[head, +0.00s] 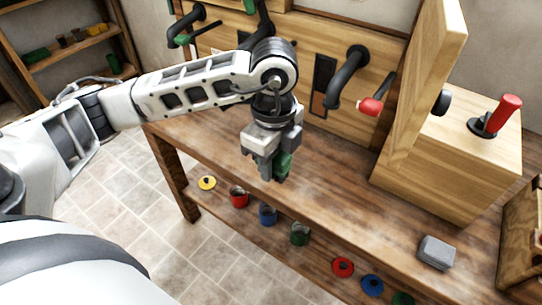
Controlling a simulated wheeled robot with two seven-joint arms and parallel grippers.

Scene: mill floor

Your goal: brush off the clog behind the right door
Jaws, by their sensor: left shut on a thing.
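My left gripper (268,165) is over the front edge of the wooden bench, fingers pointing down. It is shut on a small green thing (284,164), mostly hidden by the fingers; I cannot tell whether it is a brush. A wooden door (428,85) with a black knob (441,102) stands swung open at the right, edge towards me. No clog shows; the space behind the door is partly hidden by it. My right gripper is not in view.
The wooden panel bears black bent pipes (347,77) and a red-handled lever (371,106). A wooden box (450,155) with a red lever (504,112) stands right. A grey block (436,252) lies on the bench. Coloured cups and discs (343,267) sit on the lower shelf.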

